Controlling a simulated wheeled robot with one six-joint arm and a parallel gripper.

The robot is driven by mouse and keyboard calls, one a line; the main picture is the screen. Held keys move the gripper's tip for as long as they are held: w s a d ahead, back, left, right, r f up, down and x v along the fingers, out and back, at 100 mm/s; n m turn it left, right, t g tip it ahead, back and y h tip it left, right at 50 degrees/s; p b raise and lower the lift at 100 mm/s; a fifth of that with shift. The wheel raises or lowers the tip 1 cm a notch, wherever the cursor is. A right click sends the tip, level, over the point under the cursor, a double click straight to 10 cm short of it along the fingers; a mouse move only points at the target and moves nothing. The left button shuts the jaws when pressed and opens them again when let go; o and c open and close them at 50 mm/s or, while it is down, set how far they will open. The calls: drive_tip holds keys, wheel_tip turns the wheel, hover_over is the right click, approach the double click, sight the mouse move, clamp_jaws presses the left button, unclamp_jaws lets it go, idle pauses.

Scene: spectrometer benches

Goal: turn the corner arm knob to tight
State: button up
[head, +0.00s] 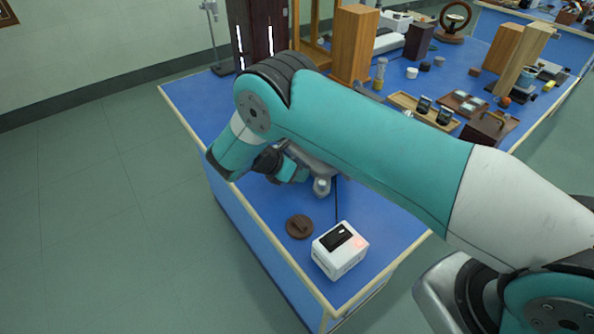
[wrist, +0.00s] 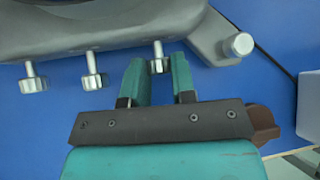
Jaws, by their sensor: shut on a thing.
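The grey metal spectrometer body (wrist: 110,28) crosses the top of the wrist view, with several ribbed silver knobs below it. One silver knob (wrist: 158,57), taken as the corner arm knob, sits between the teal fingertips of my gripper (wrist: 160,68), which is shut on it. Two other knobs, the far left knob (wrist: 33,83) and the middle knob (wrist: 93,78), stand free to the left. In the head view my gripper (head: 297,172) is beside the spectrometer (head: 322,168), mostly hidden by my arm. The knob's turn position cannot be told.
A levelling foot (wrist: 238,45) projects to the right of the held knob. A brown round piece (head: 299,226) and a white box (head: 340,252) stand nearer the bench corner. The blue bench top's (head: 260,210) left edge is clear.

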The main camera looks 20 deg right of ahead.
drive_tip(key=shift+s+d+m+t+y, duration=0.1)
drive_tip(key=shift+s+m+t+y, duration=0.15)
drive_tip(key=shift+m+t+y, duration=0.65)
drive_tip(key=t, duration=0.1)
drive_tip(key=m+t+b, duration=0.1)
drive_tip(key=t, duration=0.1)
drive_tip(key=shift+s+f, duration=0.2)
drive_tip(key=t+b, duration=0.1)
drive_tip(key=m+t+b, duration=0.1)
drive_tip(key=b, duration=0.1)
drive_tip(key=m+t+b, duration=0.1)
drive_tip(key=t+b, duration=0.1)
drive_tip(key=shift+s+d+f, duration=0.1)
drive_tip(key=shift+s+f, duration=0.1)
drive_tip(key=shift+f, duration=0.1)
drive_tip(key=m+t+b, duration=0.1)
drive_tip(key=b, duration=0.1)
drive_tip(key=shift+r+t+b, duration=0.1)
drive_tip(key=shift+t+b, duration=0.25)
drive_tip(key=shift+t, duration=0.05)
drive_tip(key=shift+r, duration=0.1)
drive_tip(key=o, duration=0.9)
drive_tip(key=shift+d, duration=0.1)
